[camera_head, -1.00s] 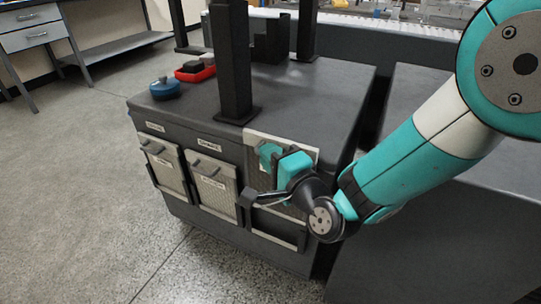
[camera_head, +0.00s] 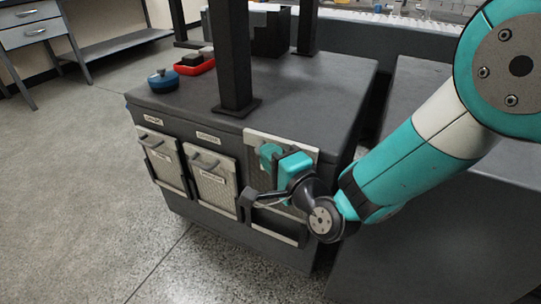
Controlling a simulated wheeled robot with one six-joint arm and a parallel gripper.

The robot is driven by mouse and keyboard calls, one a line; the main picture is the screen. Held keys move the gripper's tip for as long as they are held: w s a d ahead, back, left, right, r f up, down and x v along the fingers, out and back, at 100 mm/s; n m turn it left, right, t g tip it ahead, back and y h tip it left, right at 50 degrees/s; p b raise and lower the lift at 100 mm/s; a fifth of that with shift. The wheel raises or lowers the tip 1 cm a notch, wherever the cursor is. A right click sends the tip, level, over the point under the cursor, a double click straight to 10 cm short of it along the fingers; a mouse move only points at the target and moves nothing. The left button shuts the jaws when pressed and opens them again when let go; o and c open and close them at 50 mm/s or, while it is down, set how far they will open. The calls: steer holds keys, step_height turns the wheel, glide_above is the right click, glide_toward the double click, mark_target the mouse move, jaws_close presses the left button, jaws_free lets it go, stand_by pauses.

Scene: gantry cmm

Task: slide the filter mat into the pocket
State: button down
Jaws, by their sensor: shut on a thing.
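The filter mat (camera_head: 253,151) is a flat grey mesh panel with a pale top strip. It stands upright against the right part of the dark cabinet's front. My gripper (camera_head: 274,167), with teal and black fingers, is shut on its upper part and covers much of it. The pocket (camera_head: 277,225) is a dark open-fronted holder with a pale lower strip, below the mat on the same face. My gripper and wrist hide the mat's lower edge, so I cannot tell whether it is inside the pocket's mouth.
Two filled pockets with handled mats (camera_head: 213,183) (camera_head: 163,158) are to the left on the cabinet face. On the cabinet top (camera_head: 300,95) are a black post (camera_head: 236,60), a blue lidded pot (camera_head: 163,82) and a red tray (camera_head: 207,66). Open floor lies to the left.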

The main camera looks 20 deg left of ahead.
steer(key=shift+s+f+p, duration=0.1)
steer(key=shift+s+p, duration=0.1)
steer(key=shift+p, duration=0.15)
stand_by(0.7)
steer(key=shift+f, duration=0.1)
steer(key=shift+f+b, duration=0.4)
steer(key=shift+b, duration=0.05)
steer(key=shift+f, duration=0.15)
steer(key=shift+f+b, duration=0.55)
steer(key=shift+b, duration=0.1)
steer(key=shift+f, duration=0.15)
stand_by(0.4)
steer(key=shift+f+b, duration=0.75)
steer(key=shift+f, duration=0.15)
